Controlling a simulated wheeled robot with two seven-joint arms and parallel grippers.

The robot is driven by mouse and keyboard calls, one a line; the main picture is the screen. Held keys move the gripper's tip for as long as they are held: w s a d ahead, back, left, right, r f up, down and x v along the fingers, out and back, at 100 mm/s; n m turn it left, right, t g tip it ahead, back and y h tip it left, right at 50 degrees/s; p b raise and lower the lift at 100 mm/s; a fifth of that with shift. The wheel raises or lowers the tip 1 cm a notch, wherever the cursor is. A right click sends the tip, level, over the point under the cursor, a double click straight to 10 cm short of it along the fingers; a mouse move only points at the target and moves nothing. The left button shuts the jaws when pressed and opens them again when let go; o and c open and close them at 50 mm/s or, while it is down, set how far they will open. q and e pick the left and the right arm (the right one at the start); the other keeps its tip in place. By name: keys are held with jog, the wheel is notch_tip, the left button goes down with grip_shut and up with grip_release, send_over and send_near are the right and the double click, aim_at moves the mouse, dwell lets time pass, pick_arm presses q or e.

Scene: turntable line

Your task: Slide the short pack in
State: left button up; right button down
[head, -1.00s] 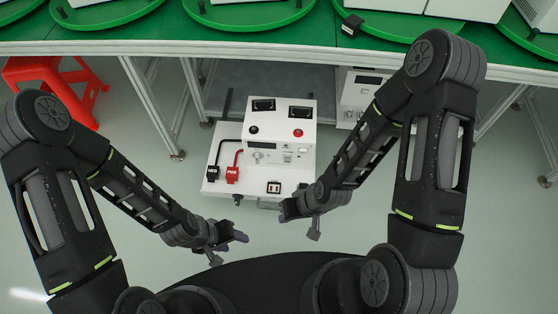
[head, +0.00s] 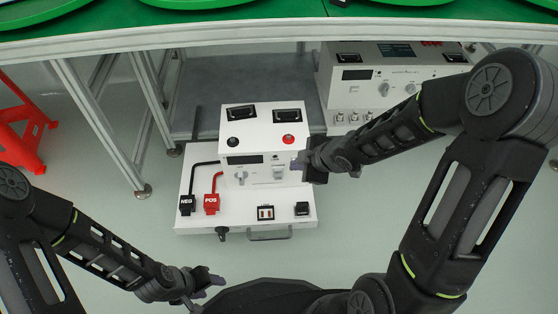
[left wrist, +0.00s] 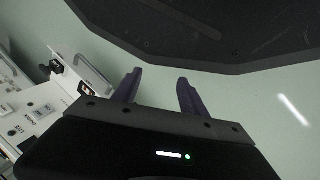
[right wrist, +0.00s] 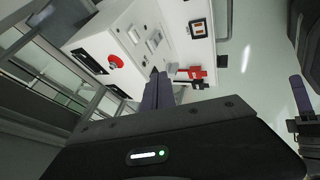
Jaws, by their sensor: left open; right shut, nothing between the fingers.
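A white box-shaped pack (head: 262,146) stands on a pulled-out white tray (head: 245,217) below the green-topped line; I take it to be the short pack. It has two black top handles, a black knob and a red knob. My right gripper (head: 299,165) is shut and empty at the pack's front right edge; I cannot tell if it touches. In the right wrist view its closed fingers (right wrist: 158,82) point toward the pack's front face (right wrist: 150,35). My left gripper (head: 217,282) is open and empty, low and left, away from the tray. Its spread fingers show in the left wrist view (left wrist: 160,80).
Black NEG (head: 186,205) and red POS (head: 211,204) plugs with cables sit on the tray's left. A tray handle (head: 269,235) is in front. A wider white unit (head: 385,78) stands right behind. Table legs (head: 100,130) and a red stool (head: 20,125) are left.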

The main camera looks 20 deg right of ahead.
jog(key=b, duration=0.6)
send_near(274, 160)
notch_tip(274, 160, down, 4)
jog(key=a, duration=0.1)
jog(key=shift+w+r+p, duration=0.2)
jog(key=shift+w+p, duration=0.1)
jog(key=shift+w, duration=1)
